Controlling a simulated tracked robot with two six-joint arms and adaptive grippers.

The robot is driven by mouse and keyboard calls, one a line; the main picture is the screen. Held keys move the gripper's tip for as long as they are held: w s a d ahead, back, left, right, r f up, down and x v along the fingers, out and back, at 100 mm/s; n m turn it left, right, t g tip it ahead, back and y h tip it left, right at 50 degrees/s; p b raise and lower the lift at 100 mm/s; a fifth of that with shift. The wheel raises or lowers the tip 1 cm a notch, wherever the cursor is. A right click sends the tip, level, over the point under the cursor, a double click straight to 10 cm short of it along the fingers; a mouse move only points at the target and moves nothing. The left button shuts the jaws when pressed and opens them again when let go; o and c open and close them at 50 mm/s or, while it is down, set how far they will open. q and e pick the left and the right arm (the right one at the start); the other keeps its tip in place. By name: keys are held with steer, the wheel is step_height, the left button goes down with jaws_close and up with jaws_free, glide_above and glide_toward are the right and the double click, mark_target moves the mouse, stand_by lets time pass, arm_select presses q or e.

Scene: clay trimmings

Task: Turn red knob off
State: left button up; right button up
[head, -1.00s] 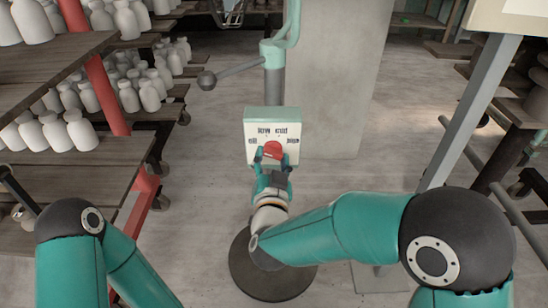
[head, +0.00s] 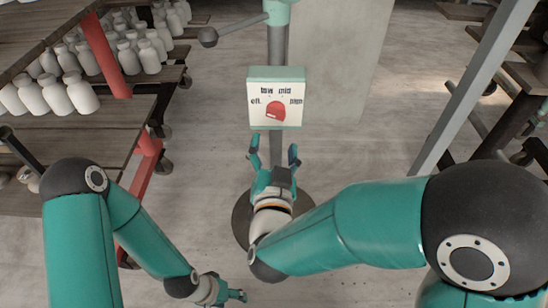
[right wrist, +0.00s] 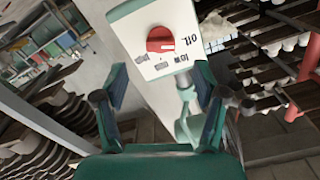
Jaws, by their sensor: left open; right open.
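The red knob (head: 275,112) sits on the front of a white control box with a teal rim (head: 262,73), among the labels off, low, mid and high. In the right wrist view the knob (right wrist: 160,40) shows a pale mark on its side toward the off and low labels; I cannot tell its exact setting. My right gripper (head: 273,150) is open and empty, just below and in front of the box, apart from the knob. Its spread fingers (right wrist: 160,88) frame the box's lower part in the wrist view. My left gripper (head: 240,295) is open and empty, low in the head view.
The box is on a grey post (head: 277,45) with a round dark base (head: 240,218). A lever with a dark ball (head: 208,37) sticks out leftward. Shelves with white bottles (head: 82,92) stand at left, and a slanted grey post (head: 470,95) at right. Open floor lies between.

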steer(key=shift+s, duration=1.5)
steer(key=w+d+f+m+g+h, duration=0.2)
steer(key=w+d+f+h, duration=0.2)
steer(key=d+f, duration=0.55)
steer(key=s+d+f+g, duration=0.1)
steer(key=d+f+g, duration=0.4)
steer(key=d+f, duration=0.75)
steer(key=s+a+f+n+g+y, duration=0.1)
steer(key=s+f+g+y, duration=0.1)
steer(key=s+f, duration=0.35)
steer(key=s+a+f+g+y, duration=0.1)
steer(key=s+f+g+y, duration=0.15)
steer(key=f, duration=0.65)
steer(key=s+a+f+n+g+y, duration=0.3)
steer(key=s+a+g, duration=0.35)
steer(key=s, duration=0.55)
step_height(320, 180, up, 38)
steer(key=p, duration=3.7)
steer(key=shift+w+a+t, duration=0.15)
steer(key=shift+a+t, duration=0.1)
steer(key=shift+t, duration=0.05)
